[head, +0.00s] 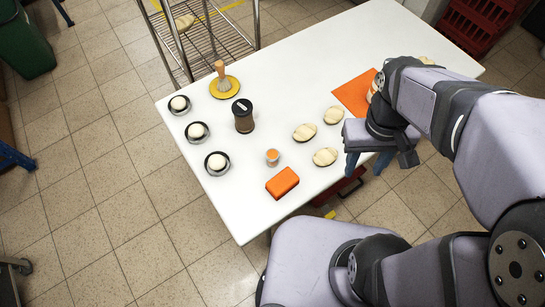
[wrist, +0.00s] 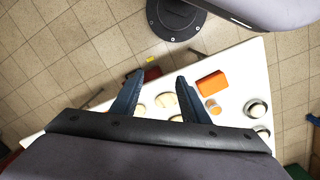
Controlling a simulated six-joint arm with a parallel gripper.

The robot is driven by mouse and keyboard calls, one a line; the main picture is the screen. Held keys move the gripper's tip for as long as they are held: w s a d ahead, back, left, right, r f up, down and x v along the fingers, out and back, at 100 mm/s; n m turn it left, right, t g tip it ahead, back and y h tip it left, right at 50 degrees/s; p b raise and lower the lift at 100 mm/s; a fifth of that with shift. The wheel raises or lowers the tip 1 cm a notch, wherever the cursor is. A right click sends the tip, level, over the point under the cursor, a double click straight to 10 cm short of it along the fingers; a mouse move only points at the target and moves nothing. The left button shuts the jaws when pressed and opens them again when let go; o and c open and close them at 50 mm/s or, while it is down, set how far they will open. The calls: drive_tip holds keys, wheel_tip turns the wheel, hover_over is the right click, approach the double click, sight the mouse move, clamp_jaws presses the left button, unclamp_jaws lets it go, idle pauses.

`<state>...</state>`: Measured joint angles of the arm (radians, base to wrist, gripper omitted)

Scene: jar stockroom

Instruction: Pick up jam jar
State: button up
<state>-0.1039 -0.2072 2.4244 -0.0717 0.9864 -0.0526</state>
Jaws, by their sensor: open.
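A small clear jar with an orange top (head: 272,157), the likeliest jam jar, stands upright on the white table between the orange block and the pale oval rolls. It also shows in the wrist view, right of my fingers (wrist: 212,105). A taller dark jar with a black lid and a white mark (head: 243,116) stands farther back; no readable label settles which is jam. My gripper (head: 366,165) is open and empty, pointing down near the table's front edge, right of the small jar and apart from it. Its two blue fingers also show in the wrist view (wrist: 160,76).
An orange block (head: 282,183) sits near the small jar. Several rolls (head: 325,157) lie between it and my gripper. Several dark bowls with white balls (head: 217,163) line the left edge. A brush (head: 222,76) stands on a yellow disc. An orange mat (head: 352,95) is partly hidden by my arm.

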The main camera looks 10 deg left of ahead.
drive_tip(key=a+n+h, duration=0.1)
drive_tip(key=n, duration=0.2)
drive_tip(key=n+t+h+b, duration=0.6)
drive_tip(key=n+t, duration=0.5)
drive_tip(key=n, duration=1.2)
hover_over(267, 161)
drive_tip(key=s+a, duration=0.4)
drive_tip(key=shift+h, duration=0.3)
drive_tip(key=f, duration=1.2)
drive_tip(key=f+p, duration=0.1)
drive_tip(key=f, duration=0.6)
drive_tip(key=shift+w+d, duration=0.1)
drive_tip(key=shift+d, duration=0.3)
drive_tip(key=shift+f, duration=0.15)
drive_tip(key=shift+d+r+p+x, duration=0.15)
drive_tip(key=shift+p+x, duration=0.3)
drive_tip(key=shift+x, duration=0.6)
drive_tip(key=shift+r+p+x, duration=0.1)
drive_tip(key=shift+p+x, duration=0.3)
drive_tip(key=shift+x, duration=0.65)
drive_tip(key=shift+d+r+p+x, duration=0.15)
drive_tip(key=shift+p+x, duration=0.3)
drive_tip(key=shift+x, duration=0.6)
drive_tip(key=shift+w+d+f, duration=0.2)
drive_tip(key=shift+w+f, duration=0.1)
drive_tip(key=shift+w, duration=0.1)
